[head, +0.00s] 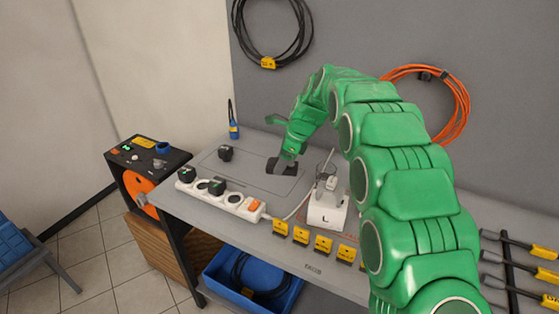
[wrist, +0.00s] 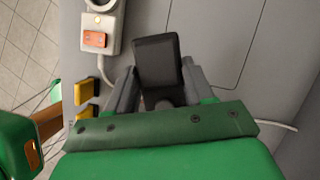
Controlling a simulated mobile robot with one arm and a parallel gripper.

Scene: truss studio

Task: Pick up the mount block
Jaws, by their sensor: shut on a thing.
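The mount block looks like a dark, nearly black rectangular block (wrist: 157,58). In the wrist view it sits between the two fingers of my gripper (wrist: 160,86) and sticks out beyond their tips. My gripper is shut on it. In the head view my gripper (head: 284,162) is low over the grey table, at the end of my green arm, with the dark block (head: 280,168) at its tip. I cannot tell whether the block touches the table top. Its near end is hidden by my gripper in the wrist view.
A white power strip (head: 222,197) lies along the table's front left. A white box marked L (head: 327,209) with a cable stands right of my gripper. Another small dark block (head: 225,153) sits to the left. Several yellow tags (head: 301,235) line the front edge.

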